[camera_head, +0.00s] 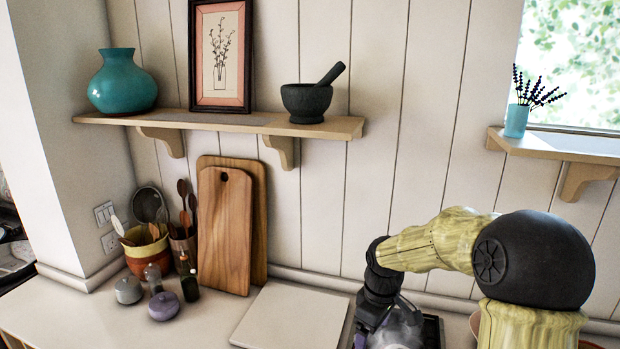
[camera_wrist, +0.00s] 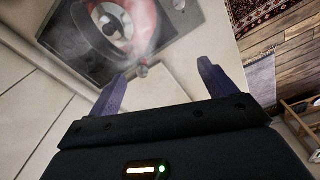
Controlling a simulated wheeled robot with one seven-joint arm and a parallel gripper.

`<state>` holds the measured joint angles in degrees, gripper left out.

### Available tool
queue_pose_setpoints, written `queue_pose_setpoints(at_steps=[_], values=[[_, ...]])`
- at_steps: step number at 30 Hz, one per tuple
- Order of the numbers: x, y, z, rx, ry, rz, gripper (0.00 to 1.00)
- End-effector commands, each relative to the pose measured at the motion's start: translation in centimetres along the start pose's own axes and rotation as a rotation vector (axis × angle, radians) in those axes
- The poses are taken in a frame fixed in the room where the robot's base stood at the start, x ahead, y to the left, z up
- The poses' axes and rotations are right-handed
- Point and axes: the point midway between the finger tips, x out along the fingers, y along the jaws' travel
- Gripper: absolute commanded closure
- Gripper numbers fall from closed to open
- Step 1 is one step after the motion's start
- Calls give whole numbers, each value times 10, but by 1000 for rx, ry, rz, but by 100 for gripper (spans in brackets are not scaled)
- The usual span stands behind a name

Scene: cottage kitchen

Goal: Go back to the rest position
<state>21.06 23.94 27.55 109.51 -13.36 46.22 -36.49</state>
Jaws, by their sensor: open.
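My gripper shows in the wrist view (camera_wrist: 162,88) with its two purple fingers spread apart and nothing between them. It points down over the worktop (camera_wrist: 180,75), close to a dark hob or appliance panel with a round red and white thing (camera_wrist: 135,25) on it, partly blurred by a haze. In the head view my arm reaches down at the right, and the gripper end (camera_head: 392,328) is low at the bottom edge, partly cut off.
A shelf (camera_head: 240,122) holds a teal vase (camera_head: 122,82), a framed picture (camera_head: 220,55) and a mortar (camera_head: 306,102). Cutting boards (camera_head: 224,230), a utensil pot (camera_head: 148,252) and small jars (camera_head: 163,306) stand left. A pale board (camera_head: 290,318) lies left of my gripper. A window ledge (camera_head: 560,148) juts out right.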

Motion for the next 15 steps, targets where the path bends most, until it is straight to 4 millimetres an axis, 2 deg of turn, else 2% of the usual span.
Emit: queue_pose_setpoints(at_steps=[1,9,15], values=[[5,-15,9,62,-5,17,16],[18,-80,67,509,57,86,16],[26,-116,105,796,133,99,16]])
